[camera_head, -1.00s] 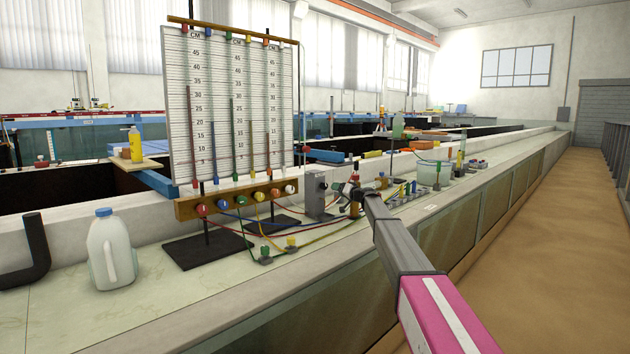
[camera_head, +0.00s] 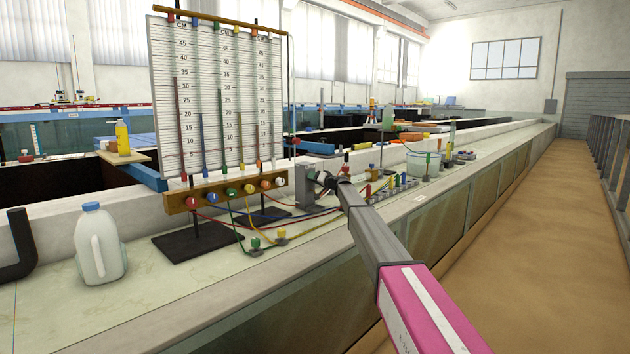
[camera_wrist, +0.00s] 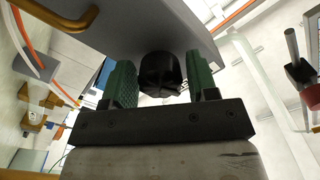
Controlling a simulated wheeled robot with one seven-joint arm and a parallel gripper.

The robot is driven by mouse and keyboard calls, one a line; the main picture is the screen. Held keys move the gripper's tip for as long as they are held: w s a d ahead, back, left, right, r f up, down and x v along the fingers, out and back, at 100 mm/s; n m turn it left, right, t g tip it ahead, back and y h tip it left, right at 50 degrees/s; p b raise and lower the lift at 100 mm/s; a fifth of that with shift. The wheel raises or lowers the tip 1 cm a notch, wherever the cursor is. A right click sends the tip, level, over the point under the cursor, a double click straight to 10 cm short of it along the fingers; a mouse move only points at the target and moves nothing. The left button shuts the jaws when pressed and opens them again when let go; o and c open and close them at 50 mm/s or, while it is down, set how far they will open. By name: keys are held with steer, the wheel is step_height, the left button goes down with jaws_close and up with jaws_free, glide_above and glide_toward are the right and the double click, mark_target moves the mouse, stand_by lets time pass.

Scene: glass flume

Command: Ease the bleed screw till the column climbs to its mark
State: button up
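A grey box (camera_head: 308,188) stands on the bench right of the manometer board (camera_head: 215,95), which carries several tubes with coloured columns. In the wrist view, a black ridged knob (camera_wrist: 160,73) sticks out from the box's grey face (camera_wrist: 150,28); no label shows whether it is the bleed screw. My gripper (camera_wrist: 161,82) has its two green-padded fingers on either side of the knob, with a narrow gap visible at the right. In the head view my gripper (camera_head: 326,181) is at the box's right side, partly hidden by my arm. The column's mark cannot be made out.
A wooden manifold (camera_head: 228,192) with coloured knobs sits under the board, with coloured hoses trailing over the bench. A white jug (camera_head: 101,245) stands front left. Small valves and a clear tub (camera_head: 422,164) stand behind my arm. The aisle (camera_head: 520,240) at right is clear.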

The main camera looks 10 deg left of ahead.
steer(key=c, duration=0.6)
steer(key=shift+o, duration=0.3)
steer(key=shift+m, duration=2)
steer(key=o, duration=0.9)
steer(key=v, duration=1)
steer(key=shift+s+d, duration=0.3)
